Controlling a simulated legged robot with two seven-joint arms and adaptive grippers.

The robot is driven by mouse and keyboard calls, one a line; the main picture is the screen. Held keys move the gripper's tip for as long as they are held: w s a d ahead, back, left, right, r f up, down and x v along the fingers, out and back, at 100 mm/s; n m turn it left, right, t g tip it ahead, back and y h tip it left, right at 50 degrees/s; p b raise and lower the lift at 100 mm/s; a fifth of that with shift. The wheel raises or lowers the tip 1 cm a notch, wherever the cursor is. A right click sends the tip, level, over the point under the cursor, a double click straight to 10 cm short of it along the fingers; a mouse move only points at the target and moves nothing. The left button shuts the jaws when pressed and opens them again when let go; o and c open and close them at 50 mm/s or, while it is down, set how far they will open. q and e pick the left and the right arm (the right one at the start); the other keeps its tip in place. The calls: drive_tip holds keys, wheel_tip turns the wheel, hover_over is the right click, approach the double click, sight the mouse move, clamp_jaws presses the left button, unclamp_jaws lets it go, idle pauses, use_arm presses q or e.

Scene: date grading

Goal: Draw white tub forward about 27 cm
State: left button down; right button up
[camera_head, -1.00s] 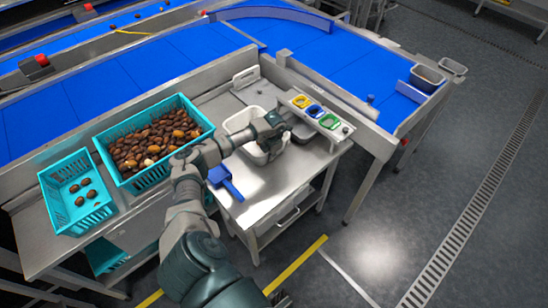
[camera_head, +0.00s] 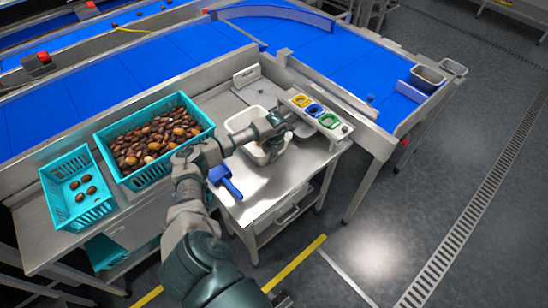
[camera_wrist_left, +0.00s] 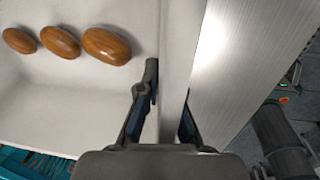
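The white tub (camera_head: 238,122) stands on the steel table, partly hidden by my left arm and gripper. My left gripper (camera_head: 275,128) is at the tub's right-hand wall. In the left wrist view, my left gripper's fingers (camera_wrist_left: 168,105) straddle the tub's wall (camera_wrist_left: 176,60), one inside and one outside, and look closed on it. The white tub's inside (camera_wrist_left: 70,95) holds brown dates (camera_wrist_left: 62,42). My right gripper is not visible in these views.
A blue scoop (camera_head: 225,180) lies in front of the tub. Teal crates of dates (camera_head: 125,178) stand to the left. A panel with yellow, blue and green fittings (camera_head: 314,110) is to the right. The table's front (camera_head: 262,190) is bare.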

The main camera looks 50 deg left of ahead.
use_arm(q)
drive_tip(key=shift+a, duration=0.35)
drive_tip(key=shift+s, duration=0.1)
drive_tip(key=shift+d+r, duration=0.15)
drive_tip(key=shift+r, duration=0.15)
drive_tip(key=c, duration=1.2)
unclamp_jaws()
drive_tip(key=shift+a, duration=0.3)
drive_tip(key=shift+c, duration=0.2)
drive_tip(key=shift+a+f, duration=0.2)
drive_tip(key=shift+d+r, duration=0.1)
drive_tip(key=shift+r, duration=0.15)
drive_tip(key=r, duration=0.6)
drive_tip(key=shift+d, duration=0.35)
drive_tip(key=shift+a+r, duration=0.2)
drive_tip(key=shift+r, duration=0.4)
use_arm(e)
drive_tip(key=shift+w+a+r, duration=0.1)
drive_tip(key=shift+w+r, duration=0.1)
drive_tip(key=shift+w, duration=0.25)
use_arm(q)
drive_tip(key=shift+d, duration=0.2)
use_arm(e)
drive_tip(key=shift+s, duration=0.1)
